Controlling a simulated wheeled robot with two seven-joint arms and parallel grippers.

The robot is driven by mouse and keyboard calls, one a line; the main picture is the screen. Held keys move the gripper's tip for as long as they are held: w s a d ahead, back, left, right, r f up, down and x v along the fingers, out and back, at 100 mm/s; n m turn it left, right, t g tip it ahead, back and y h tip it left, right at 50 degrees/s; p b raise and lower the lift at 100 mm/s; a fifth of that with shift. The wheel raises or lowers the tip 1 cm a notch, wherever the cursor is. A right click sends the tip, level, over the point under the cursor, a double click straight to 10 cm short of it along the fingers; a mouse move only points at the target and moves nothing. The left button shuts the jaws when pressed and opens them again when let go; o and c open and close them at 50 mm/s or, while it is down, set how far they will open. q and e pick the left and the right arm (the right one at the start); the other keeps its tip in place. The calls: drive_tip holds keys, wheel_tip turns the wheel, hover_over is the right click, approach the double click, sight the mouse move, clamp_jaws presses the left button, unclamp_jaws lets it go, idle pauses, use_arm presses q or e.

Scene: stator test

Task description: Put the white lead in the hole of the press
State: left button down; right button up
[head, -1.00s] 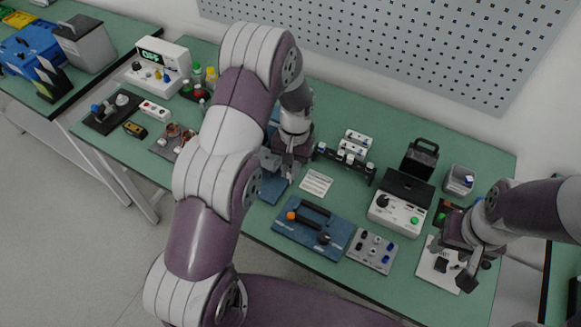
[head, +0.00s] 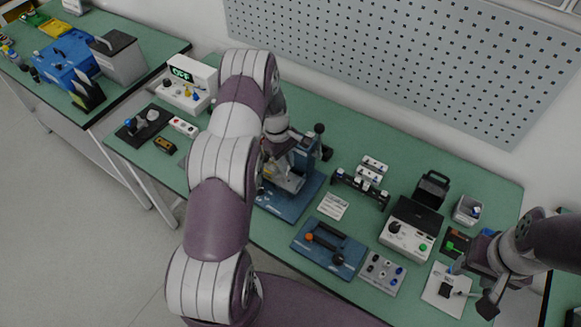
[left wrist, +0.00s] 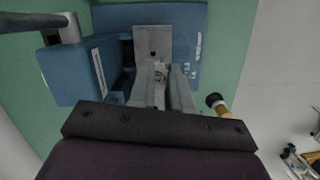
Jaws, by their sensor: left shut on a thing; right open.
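The blue press (head: 308,160) stands on a blue base plate (head: 290,208) in the middle of the table, with a black-knobbed lever on its right. My left gripper (head: 284,180) is at the front of the press, over its base. In the left wrist view my gripper's fingers (left wrist: 162,88) point toward a grey metal block (left wrist: 153,42) on the press (left wrist: 72,75). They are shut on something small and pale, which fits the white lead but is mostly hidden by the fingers. The press hole cannot be made out. My right gripper (head: 470,287) is open and empty at the right.
A white card (head: 333,206) lies right of the press. A blue panel with a black handle (head: 328,248) and a grey knob box (head: 381,273) are in front. A black-lidded tester (head: 412,228) stands at the right. A black-and-yellow part (left wrist: 217,104) shows beside the fingers.

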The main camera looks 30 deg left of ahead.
use_arm(q)
drive_tip(key=shift+w+d+n, duration=0.1)
drive_tip(key=shift+w+n, duration=0.35)
drive_tip(key=shift+n, duration=0.25)
drive_tip(key=shift+f+n+b, duration=0.5)
drive_tip(key=shift+f+b, duration=0.25)
drive_tip(key=shift+f, duration=0.2)
drive_tip(key=shift+d+f, duration=0.1)
drive_tip(key=shift+f, duration=0.15)
drive_tip(key=shift+f+b, duration=0.55)
drive_tip(key=shift+b, duration=0.2)
drive_tip(key=shift+b+x, duration=0.8)
drive_tip(key=shift+x, duration=0.15)
drive_tip(key=shift+a, duration=0.25)
